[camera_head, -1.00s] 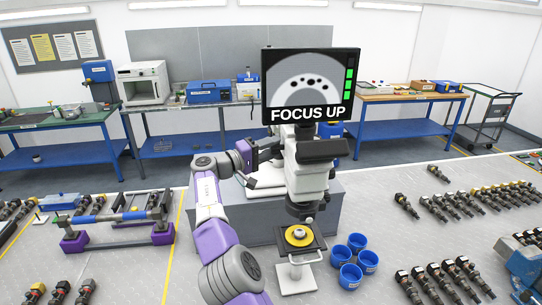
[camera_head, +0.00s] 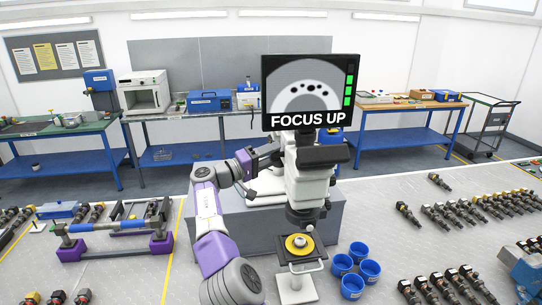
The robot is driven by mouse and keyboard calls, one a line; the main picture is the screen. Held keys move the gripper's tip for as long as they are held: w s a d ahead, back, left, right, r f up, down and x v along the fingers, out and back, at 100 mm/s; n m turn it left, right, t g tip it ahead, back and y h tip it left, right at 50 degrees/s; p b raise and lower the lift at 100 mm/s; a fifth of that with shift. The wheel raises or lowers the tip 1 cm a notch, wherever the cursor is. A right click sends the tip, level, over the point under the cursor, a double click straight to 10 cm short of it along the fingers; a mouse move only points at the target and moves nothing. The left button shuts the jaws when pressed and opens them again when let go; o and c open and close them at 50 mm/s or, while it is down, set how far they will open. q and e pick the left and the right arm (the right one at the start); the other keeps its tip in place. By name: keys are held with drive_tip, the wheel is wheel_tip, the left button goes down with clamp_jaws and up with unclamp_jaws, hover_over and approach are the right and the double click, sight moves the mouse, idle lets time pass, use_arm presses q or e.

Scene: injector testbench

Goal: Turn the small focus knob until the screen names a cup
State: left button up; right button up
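The microscope (camera_head: 309,186) stands in the middle of the bench with its screen (camera_head: 310,92) on top. The screen reads "FOCUS UP" under a pale arch with several dark dots, and green bars show at its right edge. It names no cup. A yellow ring-shaped part (camera_head: 298,244) lies on the stage below the lens. The small focus knob cannot be made out there.
Several blue cups (camera_head: 369,270) stand right of the stage. Rows of dark injectors (camera_head: 447,216) lie on the right side of the bench. A purple-ended fixture (camera_head: 112,228) stands at left. Bare bench lies between the cups and the injectors.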

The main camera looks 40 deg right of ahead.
drive_tip(key=shift+o, duration=1.1)
use_arm(q)
drive_tip(key=shift+f, duration=0.25)
use_arm(e)
drive_tip(key=w+a+f, duration=0.1)
drive_tip(key=a, duration=0.6)
drive_tip(key=shift+a, duration=0.25)
use_arm(q)
drive_tip(key=shift+o, duration=0.3)
idle(0.3)
